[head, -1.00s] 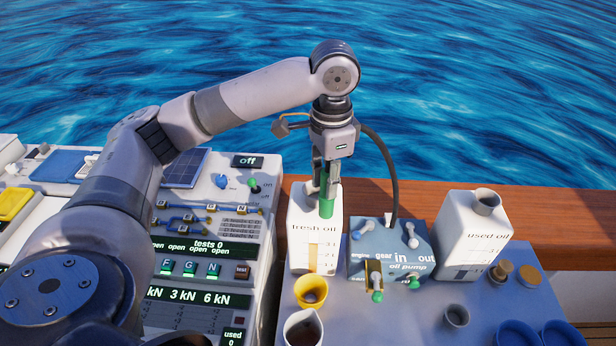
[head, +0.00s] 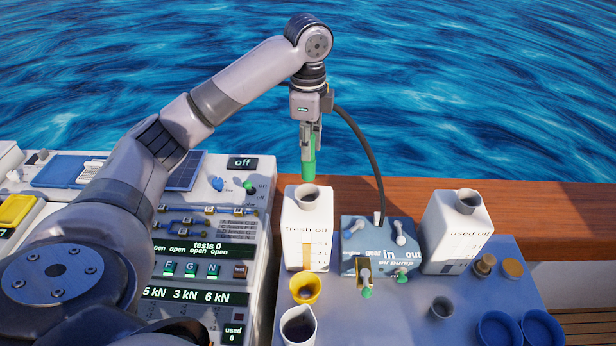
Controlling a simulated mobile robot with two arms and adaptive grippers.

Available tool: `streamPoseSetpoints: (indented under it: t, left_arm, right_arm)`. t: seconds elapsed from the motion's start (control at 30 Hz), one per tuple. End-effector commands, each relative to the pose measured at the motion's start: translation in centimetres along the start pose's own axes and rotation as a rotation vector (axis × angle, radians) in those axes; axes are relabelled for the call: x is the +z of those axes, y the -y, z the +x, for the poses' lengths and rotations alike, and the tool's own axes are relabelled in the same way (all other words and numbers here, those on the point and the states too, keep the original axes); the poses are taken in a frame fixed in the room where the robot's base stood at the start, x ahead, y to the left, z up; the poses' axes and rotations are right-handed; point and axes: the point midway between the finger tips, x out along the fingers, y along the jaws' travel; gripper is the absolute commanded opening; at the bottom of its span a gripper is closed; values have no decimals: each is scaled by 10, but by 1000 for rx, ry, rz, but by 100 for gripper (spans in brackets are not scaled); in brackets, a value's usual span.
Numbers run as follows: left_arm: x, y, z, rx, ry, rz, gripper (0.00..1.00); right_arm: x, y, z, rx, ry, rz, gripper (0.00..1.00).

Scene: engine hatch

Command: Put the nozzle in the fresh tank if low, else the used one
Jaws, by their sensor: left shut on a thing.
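My left gripper (head: 308,150) is shut on the green nozzle (head: 308,170), which points down. The nozzle's lower end shows just above the open neck of the white fresh oil tank (head: 290,225); I cannot tell the exact gap in depth. A dark hose (head: 362,150) runs from behind the gripper to the blue oil pump (head: 355,228). My right gripper is out of view.
A yellow funnel-like cup (head: 305,280) and a white jug with dark contents (head: 298,328) stand in front of the fresh tank. Small caps (head: 512,268), a grey cup (head: 441,308) and blue bowls (head: 498,330) are at right. A control panel (head: 210,262) is at left.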

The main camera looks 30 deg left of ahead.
Motion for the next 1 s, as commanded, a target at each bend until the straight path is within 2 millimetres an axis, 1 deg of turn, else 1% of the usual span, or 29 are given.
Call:
streamPoseSetpoints:
  t: [0.03, 0.13, 0.37, 0.5, 0.6, 0.7, 1.0]
  left_arm:
    - [0, -2, 14, 6, 0, 0, 0]
    - [0, -1, 30, 3, 0, -1, 0]
    - [0, 0, 51, 0, 0, -1, 0]
    - [0, -1, 72, 3, 2, -3, 0]
    - [0, 0, 84, 2, 0, -2, 0]
    - [0, 0, 90, -1, 0, -1, 0]
    - [0, 0, 92, -1, -1, -1, 0]
  right_arm:
    - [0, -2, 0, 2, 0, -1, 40]
    - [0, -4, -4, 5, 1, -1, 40]
    - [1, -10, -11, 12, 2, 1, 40]
    - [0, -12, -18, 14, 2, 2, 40]
    - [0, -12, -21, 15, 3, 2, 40]
    - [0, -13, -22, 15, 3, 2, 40]
    - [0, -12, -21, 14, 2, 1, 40]
